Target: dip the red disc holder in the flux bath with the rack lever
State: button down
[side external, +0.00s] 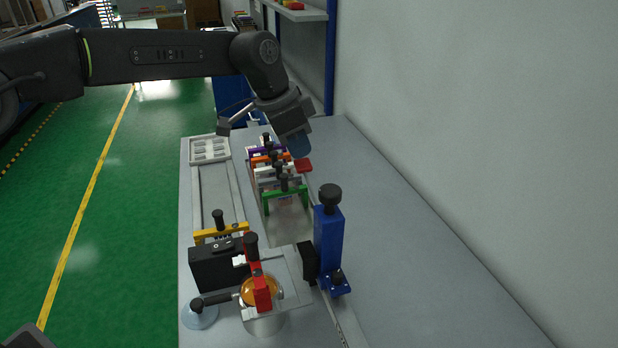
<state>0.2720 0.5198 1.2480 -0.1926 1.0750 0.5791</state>
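The red disc holder (262,292), with a black knob on top, is upright at the flux bath (265,324), a metal cup with orange liquid. I cannot tell how deep the holder's lower end is. A lever with a black handle (212,299) reaches left from the bath and looks like the rack lever; its inner end is hidden behind the red holder. My gripper (300,147) is far behind the bath, above the right side of the holder row, pointing down. Its bluish fingertips are small and seen edge-on, so their opening is unclear.
Purple, orange, white and green holders (286,191) stand in a row on a metal tray (290,226). A yellow holder (221,233) and black box (217,266) are left. A blue post (328,243) stands right of the bath. The table's right side (400,260) is clear.

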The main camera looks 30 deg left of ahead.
aim_at(295, 164)
jog(key=shift+f, duration=3.05)
jog(key=shift+r, duration=4.5)
jog(key=s+a+r+n+t, duration=0.1)
jog(key=s+a+r+n, duration=0.1)
jog(key=s+a+r, duration=0.35)
jog(key=s+a+f+n+y, duration=0.1)
jog(key=s+a+f+n, duration=0.1)
jog(key=s, duration=0.6)
jog(key=s+a+f+n+t+y, duration=0.1)
jog(key=s+a+f, duration=0.3)
jog(key=s, duration=0.5)
jog(key=s+a+f+n, duration=0.2)
jog(key=s+a+n, duration=0.2)
jog(key=s+a, duration=0.2)
jog(key=s, duration=0.2)
jog(key=shift+s+f+t+y, duration=0.35)
jog(key=shift+f+t+y, duration=0.05)
